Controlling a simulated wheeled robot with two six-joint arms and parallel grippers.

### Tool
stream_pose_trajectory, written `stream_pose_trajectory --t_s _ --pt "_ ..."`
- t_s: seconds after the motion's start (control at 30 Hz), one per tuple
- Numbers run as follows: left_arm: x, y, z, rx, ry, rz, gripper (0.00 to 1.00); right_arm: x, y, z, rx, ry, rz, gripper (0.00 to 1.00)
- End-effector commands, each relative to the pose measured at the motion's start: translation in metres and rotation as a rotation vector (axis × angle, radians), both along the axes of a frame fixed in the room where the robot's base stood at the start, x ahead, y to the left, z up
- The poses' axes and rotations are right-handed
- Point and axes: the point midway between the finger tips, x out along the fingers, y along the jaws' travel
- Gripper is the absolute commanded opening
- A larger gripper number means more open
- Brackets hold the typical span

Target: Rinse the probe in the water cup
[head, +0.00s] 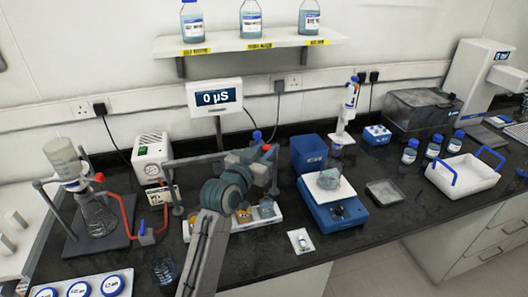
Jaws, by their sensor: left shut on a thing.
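My left gripper (262,160) is over a white tray (222,232) on the bench and is shut on what seems to be the probe (257,136). Only the probe's blue top shows above the jaws; its lower end is hidden. Small cups with amber and grey contents stand in the tray, partly behind my arm, including an amber one (243,215) and another (266,208). I cannot tell which is the water cup, or whether the probe tip is inside one. A meter (217,97) behind reads 0 µS. My right gripper is not in view.
A flask stand (98,214) with red tubing and a glass beaker (164,268) are on the left. A blue balance (338,206), a blue bin (309,153) and a white basket (463,176) are on the right.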

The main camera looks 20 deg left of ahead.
Motion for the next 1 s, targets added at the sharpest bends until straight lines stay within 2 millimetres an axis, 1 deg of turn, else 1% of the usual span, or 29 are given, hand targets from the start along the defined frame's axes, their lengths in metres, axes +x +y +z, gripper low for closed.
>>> stream_pose_trajectory --t_s 0.03,0.23,0.27,0.3,0.57,0.67,0.77,1.0 --pt "0.000 0.000 0.006 -0.001 -0.014 0.002 0.00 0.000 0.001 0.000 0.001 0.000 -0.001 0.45" --pt "0.000 0.000 0.007 -0.002 -0.019 0.002 0.00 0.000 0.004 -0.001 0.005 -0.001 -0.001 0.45" --pt "0.000 0.000 0.008 -0.001 -0.020 0.002 0.30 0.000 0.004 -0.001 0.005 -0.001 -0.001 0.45" --pt "0.000 0.000 0.007 -0.002 -0.019 0.002 0.32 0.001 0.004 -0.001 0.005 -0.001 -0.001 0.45" --pt "-0.001 0.001 0.005 -0.001 -0.013 0.002 0.32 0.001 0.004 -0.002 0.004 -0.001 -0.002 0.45" --pt "-0.007 0.002 0.003 0.000 -0.013 0.002 0.32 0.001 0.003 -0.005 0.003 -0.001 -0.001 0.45" --pt "-0.021 0.004 0.001 0.000 -0.013 0.002 0.32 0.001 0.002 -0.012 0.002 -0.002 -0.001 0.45" --pt "-0.069 0.014 0.001 0.002 -0.016 0.002 0.32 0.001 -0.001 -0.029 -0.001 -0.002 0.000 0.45"
